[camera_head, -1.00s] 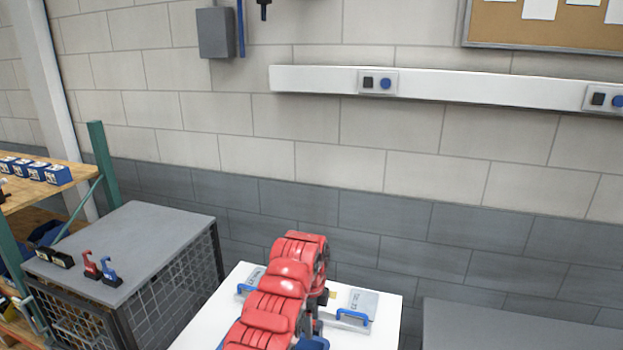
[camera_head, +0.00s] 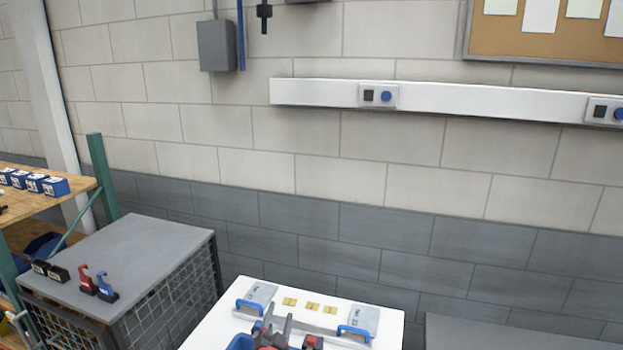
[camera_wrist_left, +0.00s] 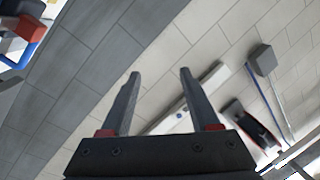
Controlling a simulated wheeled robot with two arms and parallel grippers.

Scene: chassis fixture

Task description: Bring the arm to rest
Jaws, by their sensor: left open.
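My left gripper (camera_head: 279,320) shows at the bottom edge of the head view, its dark fingers pointing up in front of the white table. In the left wrist view my left gripper (camera_wrist_left: 158,95) has its two dark fingers well apart with nothing between them. Behind them are only the block wall and the white wall rail. The rest of the left arm is mostly below the head view. My right gripper is in neither view.
The white table (camera_head: 225,318) bears two grey plates with blue handles (camera_head: 262,293) (camera_head: 364,320) and several yellow squares. A grey-topped mesh cage (camera_head: 135,245) with red and blue hooks stands left. A grey surface (camera_head: 480,335) lies right.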

